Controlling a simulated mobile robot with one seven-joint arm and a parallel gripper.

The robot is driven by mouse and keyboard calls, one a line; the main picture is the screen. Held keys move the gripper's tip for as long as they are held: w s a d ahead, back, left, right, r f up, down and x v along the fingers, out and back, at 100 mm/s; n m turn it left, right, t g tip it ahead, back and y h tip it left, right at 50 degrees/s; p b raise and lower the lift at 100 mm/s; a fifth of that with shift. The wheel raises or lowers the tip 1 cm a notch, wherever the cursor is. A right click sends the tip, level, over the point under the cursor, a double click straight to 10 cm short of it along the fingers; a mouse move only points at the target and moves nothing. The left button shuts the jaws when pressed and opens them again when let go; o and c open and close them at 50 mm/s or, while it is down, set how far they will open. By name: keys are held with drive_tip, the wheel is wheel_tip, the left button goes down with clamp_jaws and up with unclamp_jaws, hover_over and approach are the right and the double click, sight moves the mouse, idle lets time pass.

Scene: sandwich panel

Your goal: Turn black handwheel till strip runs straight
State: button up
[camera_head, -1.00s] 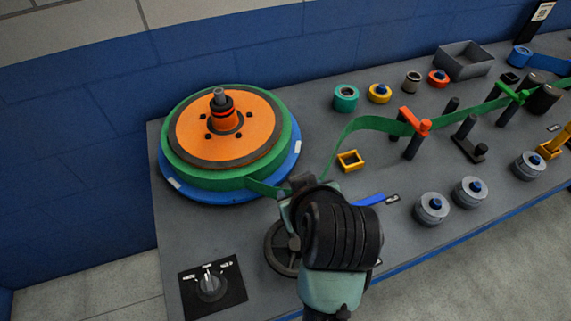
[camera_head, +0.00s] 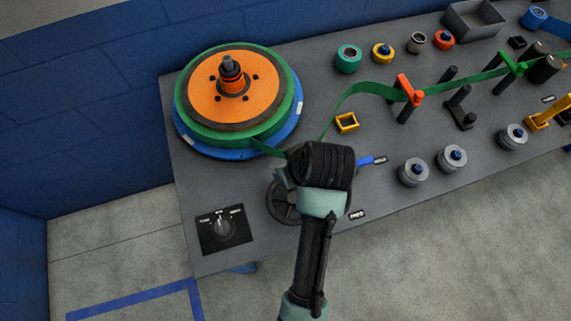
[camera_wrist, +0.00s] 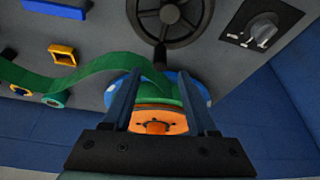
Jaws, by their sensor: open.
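The black handwheel (camera_head: 276,203) lies on the bench in front of the reel, partly hidden by my arm in the head view. In the wrist view the handwheel (camera_wrist: 178,38) shows spokes and a hub at the top, beyond my fingertips. My gripper (camera_wrist: 157,82) is open, its two fingers apart with nothing held between them. The green strip (camera_head: 372,87) leaves the green reel (camera_head: 197,125), passes behind my wrist, bends up in a curve and runs to the orange guide. The strip (camera_wrist: 92,70) also looks curved in the wrist view.
A dial switch panel (camera_head: 223,229) is at the bench's left front corner. A yellow square frame (camera_head: 346,122) sits inside the strip's bend. Grey rollers (camera_head: 413,172) stand along the front edge. Coloured rolls (camera_head: 382,52) and a grey tray (camera_head: 473,17) are at the back.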

sight(293, 197)
drive_tip(key=x, duration=0.6)
drive_tip(key=shift+w+f, duration=0.15)
drive_tip(key=shift+f, duration=0.1)
clamp_jaws()
